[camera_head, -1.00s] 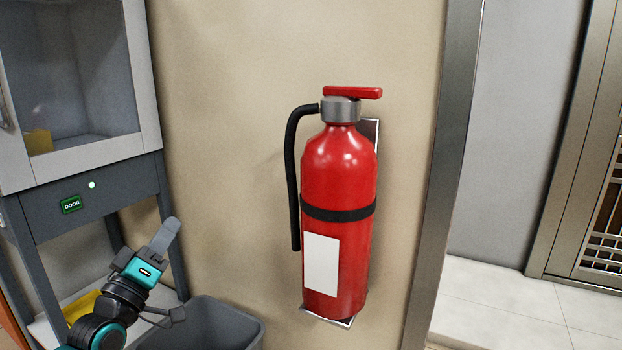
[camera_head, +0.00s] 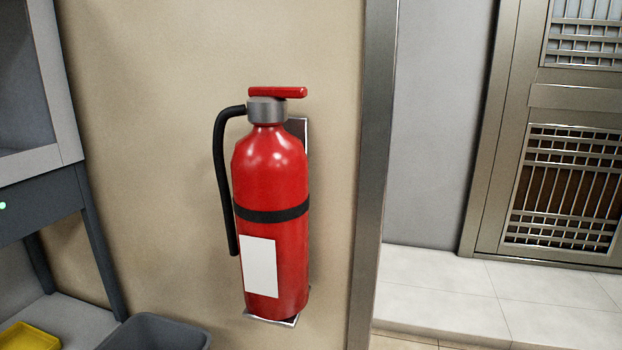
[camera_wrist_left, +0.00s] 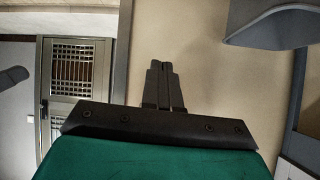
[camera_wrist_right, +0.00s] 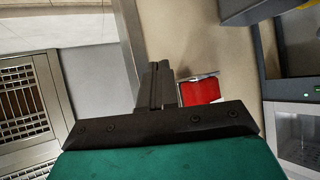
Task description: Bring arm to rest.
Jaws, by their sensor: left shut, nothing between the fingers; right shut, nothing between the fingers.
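My left gripper (camera_wrist_left: 163,86) shows in the left wrist view with its two fingers together and nothing between them. It points toward the beige wall. My right gripper (camera_wrist_right: 160,84) shows in the right wrist view, also closed and empty. The red fire extinguisher (camera_wrist_right: 200,91) appears just beyond and to the right of its fingers there. Neither gripper is visible in the head view now.
A red fire extinguisher (camera_head: 272,180) hangs on the beige wall (camera_head: 165,110). A metal post (camera_head: 370,170) and a barred metal door (camera_head: 562,190) stand to the right. A grey bin (camera_head: 155,333) and a yellow tray (camera_head: 30,337) are at lower left.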

